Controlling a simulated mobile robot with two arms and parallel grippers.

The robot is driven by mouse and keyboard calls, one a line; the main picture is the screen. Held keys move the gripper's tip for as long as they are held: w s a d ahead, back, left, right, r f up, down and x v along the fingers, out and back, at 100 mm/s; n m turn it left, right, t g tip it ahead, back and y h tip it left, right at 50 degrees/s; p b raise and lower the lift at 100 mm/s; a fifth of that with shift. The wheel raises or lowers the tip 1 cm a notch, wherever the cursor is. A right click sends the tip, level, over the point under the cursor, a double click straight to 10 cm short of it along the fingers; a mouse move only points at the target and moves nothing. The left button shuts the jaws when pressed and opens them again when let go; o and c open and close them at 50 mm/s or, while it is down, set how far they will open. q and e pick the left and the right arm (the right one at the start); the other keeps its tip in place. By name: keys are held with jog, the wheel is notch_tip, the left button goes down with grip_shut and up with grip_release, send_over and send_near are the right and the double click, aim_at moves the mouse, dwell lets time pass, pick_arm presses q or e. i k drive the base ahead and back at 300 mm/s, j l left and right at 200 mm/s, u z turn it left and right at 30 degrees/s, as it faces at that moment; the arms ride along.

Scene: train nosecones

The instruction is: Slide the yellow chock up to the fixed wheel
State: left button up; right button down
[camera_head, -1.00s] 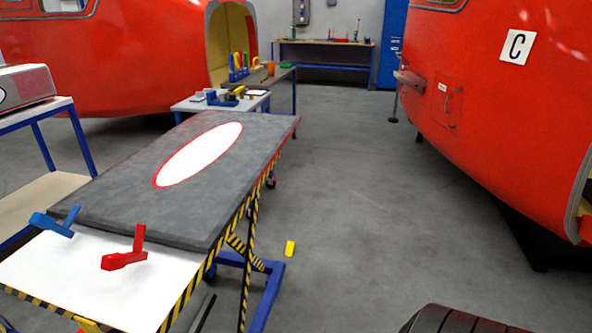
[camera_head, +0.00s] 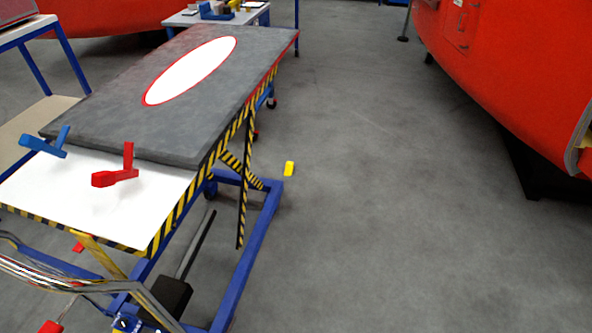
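A small yellow chock (camera_head: 289,168) lies on the grey floor, just right of the striped lift table's blue base frame (camera_head: 262,228). There is a gap of bare floor between the chock and the frame. A dark wheel (camera_head: 210,187) shows partly under the table, left of the chock. Another small wheel (camera_head: 271,103) shows farther back under the table's right edge. I cannot tell from this view which wheel is the fixed one. Neither of my grippers is in view.
The lift table carries a dark grey panel (camera_head: 120,125) with a white oval. A blue handle-shaped piece (camera_head: 45,142) and a red one (camera_head: 117,176) are at its near end. A red train nose (camera_head: 500,70) stands at right. The floor between is clear.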

aim_at(290, 165)
jog(key=i+u, duration=0.1)
jog(key=u, duration=0.5)
jog(key=i+l+u, duration=0.4)
jog(key=l, duration=0.15)
jog(key=l+u, duration=0.2)
jog(key=i+l+u, duration=0.2)
jog(key=l, duration=0.2)
jog(key=k, duration=0.1)
